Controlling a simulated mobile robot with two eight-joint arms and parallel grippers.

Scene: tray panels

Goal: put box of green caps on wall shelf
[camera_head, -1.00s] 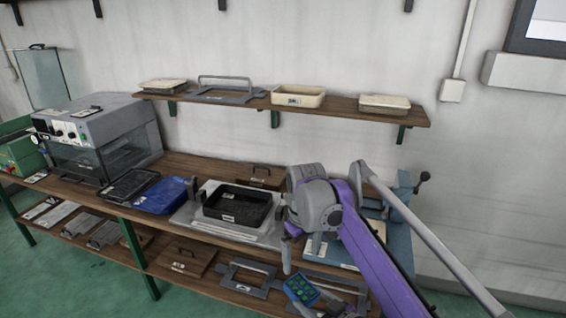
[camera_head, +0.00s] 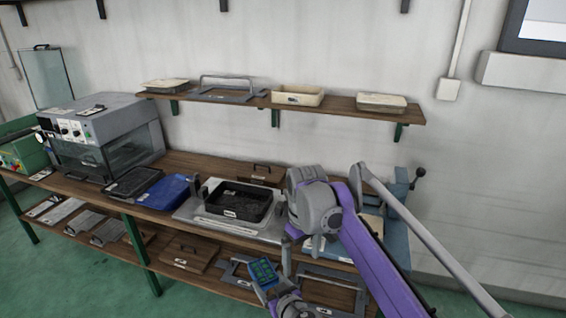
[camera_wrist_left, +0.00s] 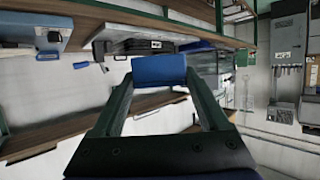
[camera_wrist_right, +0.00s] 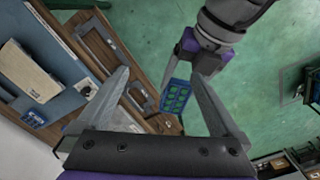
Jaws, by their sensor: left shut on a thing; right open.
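The box of green caps (camera_head: 263,271) is a small blue box with round green caps in its top. It is tilted, in front of the lower shelf's edge in the head view. My left gripper (camera_head: 270,286) is shut on it; in the left wrist view the box's plain blue side (camera_wrist_left: 158,70) shows between the fingers. The box also shows in the right wrist view (camera_wrist_right: 175,97). My right gripper (camera_wrist_right: 158,75) is open and empty, above and near the box. The wooden wall shelf (camera_head: 345,104) is on green brackets above the bench.
On the wall shelf stand a cream tray (camera_head: 297,96), another tray (camera_head: 382,103), a left tray (camera_head: 165,86) and a grey handled frame (camera_head: 225,95), with narrow gaps between. The bench holds a black tray (camera_head: 238,213), a blue bundle (camera_head: 165,192) and a grey machine (camera_head: 103,145).

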